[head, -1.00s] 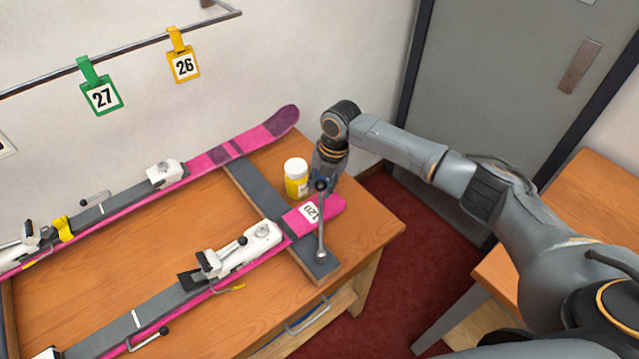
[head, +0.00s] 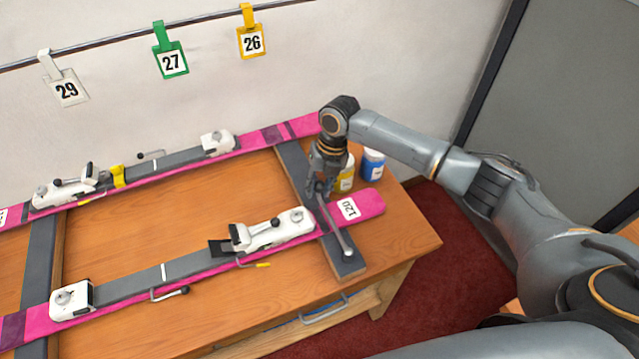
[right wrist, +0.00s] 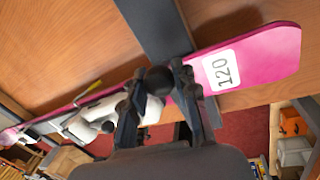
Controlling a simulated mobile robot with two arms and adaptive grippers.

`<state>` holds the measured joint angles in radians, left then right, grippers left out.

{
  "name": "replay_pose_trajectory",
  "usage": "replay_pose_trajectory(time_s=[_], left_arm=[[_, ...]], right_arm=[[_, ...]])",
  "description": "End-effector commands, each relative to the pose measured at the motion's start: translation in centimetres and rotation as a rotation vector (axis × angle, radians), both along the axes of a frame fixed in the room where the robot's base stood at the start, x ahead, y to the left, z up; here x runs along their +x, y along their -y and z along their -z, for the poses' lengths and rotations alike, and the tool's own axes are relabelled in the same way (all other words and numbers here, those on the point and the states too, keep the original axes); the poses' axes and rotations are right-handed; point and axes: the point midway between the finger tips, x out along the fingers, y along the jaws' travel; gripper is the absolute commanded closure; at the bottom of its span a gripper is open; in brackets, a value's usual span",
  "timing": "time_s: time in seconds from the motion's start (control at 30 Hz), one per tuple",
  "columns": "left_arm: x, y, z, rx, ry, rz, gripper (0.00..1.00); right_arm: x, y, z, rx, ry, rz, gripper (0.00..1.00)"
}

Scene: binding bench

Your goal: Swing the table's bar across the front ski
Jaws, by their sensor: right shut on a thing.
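The front ski (head: 372,202) is pink and grey with a "120" label, and lies on the table (head: 408,236). The metal bar (head: 337,228) rises from a pivot at the near end of the dark crosspiece (head: 346,266) and passes over the ski, left of the label. Whether it touches the ski I cannot tell. My right gripper (head: 320,184) is shut on the bar's far end. In the right wrist view the bar's black knob (right wrist: 158,80) sits between its fingers, with the ski (right wrist: 262,55) beyond. My left gripper is not in view.
A second pink ski (head: 170,166) lies behind. A yellow jar (head: 346,176) and a blue jar (head: 373,166) stand close behind my right gripper. Numbered tags hang from a wall rail (head: 110,48). A drawer handle (head: 325,309) shows at the table's front.

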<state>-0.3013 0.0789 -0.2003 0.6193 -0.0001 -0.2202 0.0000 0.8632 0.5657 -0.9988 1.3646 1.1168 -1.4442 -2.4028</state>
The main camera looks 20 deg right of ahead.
Motion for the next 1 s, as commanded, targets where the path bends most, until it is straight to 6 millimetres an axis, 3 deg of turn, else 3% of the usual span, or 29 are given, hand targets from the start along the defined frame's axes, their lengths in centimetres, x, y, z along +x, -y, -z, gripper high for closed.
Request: replay_pose_trajectory(time_s=[0.47, 0.5, 0.6, 1.0], left_arm=[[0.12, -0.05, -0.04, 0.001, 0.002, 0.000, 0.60], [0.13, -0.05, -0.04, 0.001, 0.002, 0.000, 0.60], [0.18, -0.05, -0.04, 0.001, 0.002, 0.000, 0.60], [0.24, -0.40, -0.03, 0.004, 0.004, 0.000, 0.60]], right_arm=[[0.09, -0.25, -0.30, 0.005, 0.007, -0.011, 1.00], [0.09, -0.26, -0.31, 0.005, 0.007, -0.011, 0.69], [0.06, -0.26, -0.27, 0.005, 0.006, -0.011, 0.49], [-0.02, -0.02, -0.59, 0.002, 0.003, -0.010, 0.47]])
